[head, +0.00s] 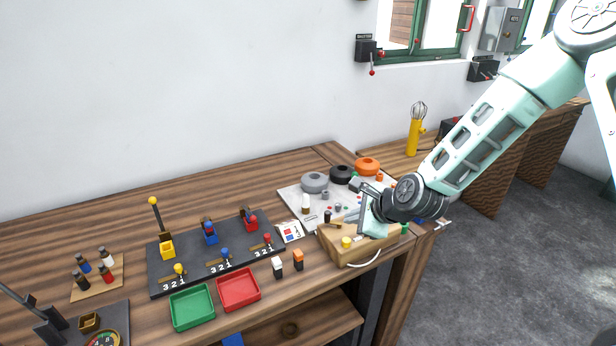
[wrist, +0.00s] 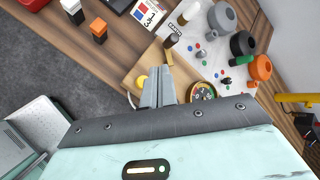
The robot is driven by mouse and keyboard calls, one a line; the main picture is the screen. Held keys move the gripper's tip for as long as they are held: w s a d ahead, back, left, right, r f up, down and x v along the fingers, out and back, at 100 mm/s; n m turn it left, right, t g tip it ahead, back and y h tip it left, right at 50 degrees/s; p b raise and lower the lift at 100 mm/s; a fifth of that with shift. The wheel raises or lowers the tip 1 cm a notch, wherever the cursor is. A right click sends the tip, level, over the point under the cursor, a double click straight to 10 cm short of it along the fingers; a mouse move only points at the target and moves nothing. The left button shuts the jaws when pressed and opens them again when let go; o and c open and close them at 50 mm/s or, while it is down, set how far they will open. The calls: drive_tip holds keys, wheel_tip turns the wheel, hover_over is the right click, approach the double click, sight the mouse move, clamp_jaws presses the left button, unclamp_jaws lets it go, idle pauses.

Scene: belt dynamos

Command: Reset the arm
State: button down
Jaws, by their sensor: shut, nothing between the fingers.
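My arm reaches in from the upper right in the head view. My gripper (head: 366,222) hangs over the wooden block (head: 345,250) at the table's front right. In the wrist view my gripper (wrist: 157,72) shows its two fingers closed together with nothing between them. The fingers point over the wooden block (wrist: 141,73), near its yellow knob (wrist: 140,82). A round dial (wrist: 203,92) shows just right of the fingers. Whether the fingertips touch the block is not clear.
A grey board (head: 292,195) with grey, black and orange round parts lies behind. A black panel (head: 200,284) with levers, a green tray (head: 192,307) and a red tray (head: 239,290) lie left. An orange-topped block (head: 298,260) stands close by. A yellow whisk tool (head: 413,137) stands at the back.

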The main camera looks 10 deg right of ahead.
drive_tip(key=s+a+r+n+g+b, duration=0.2)
drive_tip(key=s+a+n+g, duration=0.1)
drive_tip(key=s+a+n, duration=0.55)
drive_tip(key=s+r+n+g+h+b, duration=0.1)
drive_tip(key=s+r+n, duration=0.3)
drive_tip(key=s+n, duration=0.6)
drive_tip(key=s+d+r+n+g+h+b, duration=0.1)
drive_tip(key=s+r+n+g+h, duration=0.2)
drive_tip(key=s+n, duration=0.7)
drive_tip(key=s+r+g, duration=0.1)
drive_tip(key=s, duration=0.3)
drive_tip(key=shift+d, duration=0.25)
